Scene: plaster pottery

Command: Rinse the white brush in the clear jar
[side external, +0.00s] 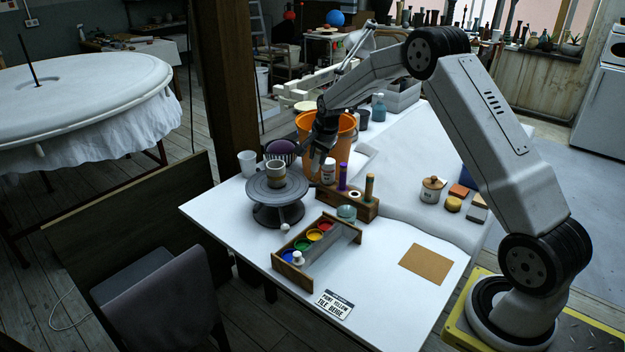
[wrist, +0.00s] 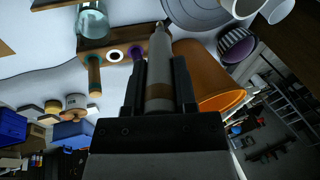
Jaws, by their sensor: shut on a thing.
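My gripper (side external: 318,157) is shut on the white brush (wrist: 159,65), a pale tapered handle with a brown band. In the side view the brush (side external: 328,172) hangs below the jaws by the left end of the wooden brush block (side external: 362,208); whether it touches the block is unclear. The block holds a purple brush (side external: 342,178), a green-ended brush (side external: 369,187) and an empty white-ringed hole (wrist: 114,55). The clear jar (side external: 346,214) stands just in front of the block, apart from the brush. It also shows at the top left of the wrist view (wrist: 92,22).
An orange bucket (side external: 309,124) stands close behind my gripper. A turntable (side external: 277,209) with a small pot (side external: 276,169) is left. A paint tray (side external: 330,256) with several colours lies in front. A lidded pot (side external: 432,190) and blocks are right. The table's front right is mostly clear.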

